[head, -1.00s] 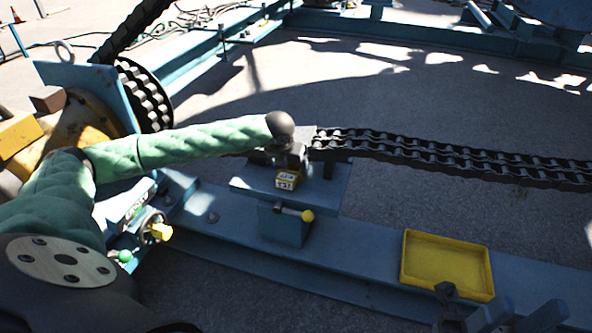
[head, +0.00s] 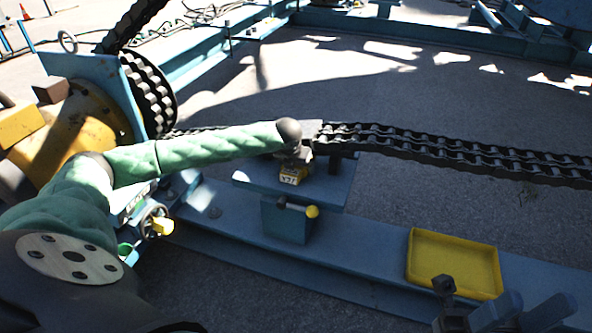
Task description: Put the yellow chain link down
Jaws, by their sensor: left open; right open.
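The yellow chain link (head: 293,176) is a small yellow block with dark markings, at the blue stand (head: 334,196) by the near end of the black chain. My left gripper (head: 294,163) is directly above it, pointing down, with its jaws open. The wrist hides much of the fingers, and I cannot tell whether they touch the link. My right gripper (head: 449,306) is at the bottom right, open, in front of the yellow tray, with nothing seen in it.
An empty yellow tray (head: 454,264) lies on the blue beam (head: 365,243). The double black chain (head: 450,152) runs right from the stand. A yellow-tipped lever (head: 311,211) juts from the stand's front. A sprocket (head: 150,95) and a handwheel (head: 153,220) are at the left.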

